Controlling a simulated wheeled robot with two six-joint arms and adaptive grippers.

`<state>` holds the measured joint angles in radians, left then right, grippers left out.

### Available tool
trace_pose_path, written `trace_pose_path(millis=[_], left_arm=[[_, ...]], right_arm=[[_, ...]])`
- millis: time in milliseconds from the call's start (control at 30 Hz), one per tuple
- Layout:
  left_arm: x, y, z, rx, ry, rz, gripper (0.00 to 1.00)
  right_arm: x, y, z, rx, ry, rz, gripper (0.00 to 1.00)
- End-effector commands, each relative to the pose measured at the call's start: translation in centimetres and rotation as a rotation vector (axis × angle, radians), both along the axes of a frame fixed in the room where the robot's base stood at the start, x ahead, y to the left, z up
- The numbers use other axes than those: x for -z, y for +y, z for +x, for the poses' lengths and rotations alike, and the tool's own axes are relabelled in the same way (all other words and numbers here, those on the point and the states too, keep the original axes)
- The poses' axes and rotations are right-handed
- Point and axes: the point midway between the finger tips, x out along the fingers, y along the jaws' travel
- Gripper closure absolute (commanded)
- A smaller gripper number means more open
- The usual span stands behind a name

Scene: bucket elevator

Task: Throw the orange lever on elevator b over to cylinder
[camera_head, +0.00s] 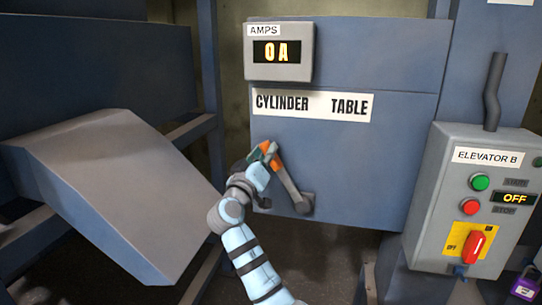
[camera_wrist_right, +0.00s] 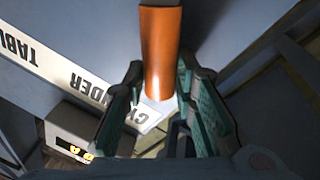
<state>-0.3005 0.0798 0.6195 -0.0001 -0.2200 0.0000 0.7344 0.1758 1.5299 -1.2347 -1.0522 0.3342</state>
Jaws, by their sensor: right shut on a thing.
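In the right wrist view, the orange grip (camera_wrist_right: 160,55) runs between the two green-padded fingers. My left gripper is not in view.
A control box (camera_head: 425,245) labelled ELEVATOR B stands at right, with green and red buttons, an OFF display and a red switch (camera_head: 477,243). An AMPS display (camera_head: 279,51) reads 0 A. A grey sloping chute (camera_head: 110,180) is at left.

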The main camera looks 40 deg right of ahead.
Motion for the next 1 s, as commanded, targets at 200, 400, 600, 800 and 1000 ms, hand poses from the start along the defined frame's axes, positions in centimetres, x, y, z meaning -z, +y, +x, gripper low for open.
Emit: trace_pose_path(millis=[200, 400, 600, 800, 1000], left_arm=[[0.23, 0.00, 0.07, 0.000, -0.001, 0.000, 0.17], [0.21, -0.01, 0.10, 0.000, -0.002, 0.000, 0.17], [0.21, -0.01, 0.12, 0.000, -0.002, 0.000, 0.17], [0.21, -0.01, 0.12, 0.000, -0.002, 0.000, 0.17], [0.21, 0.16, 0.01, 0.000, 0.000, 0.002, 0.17]], right_arm=[[0.41, 0.27, 0.41, -0.001, 0.022, -0.010, 1.00], [0.47, 0.28, 0.43, -0.001, 0.025, -0.010, 1.00], [0.51, 0.27, 0.43, -0.002, 0.025, -0.010, 0.62], [0.40, 0.26, 0.41, -0.001, 0.022, -0.010, 0.55], [0.44, 0.70, 0.21, -0.003, 0.020, -0.011, 0.55]])
